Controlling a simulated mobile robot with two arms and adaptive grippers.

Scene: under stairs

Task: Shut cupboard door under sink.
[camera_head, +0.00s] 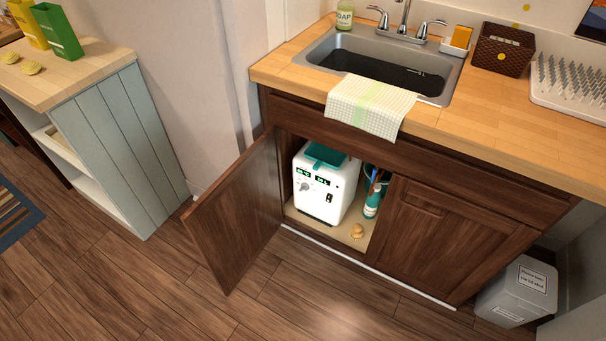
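The sink cupboard's left door (236,213) is dark wood and stands wide open, swung out toward me over the floor, hinged at its left side. The right door (436,231) is shut. Inside the open cupboard a white machine (323,184) with a teal top stands on the light cupboard floor. A teal bottle (372,204) stands to its right, with part of a teal bucket behind it. A small tan object (357,231) lies near the cupboard's front edge. Neither of my grippers is in view.
The wooden floor (320,305) in front of the cupboard is clear. A light blue side unit (115,140) stands at the left, with a gap to the open door. A grey bin (517,291) stands at the right. A towel (369,105) hangs over the front of the sink (450,84).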

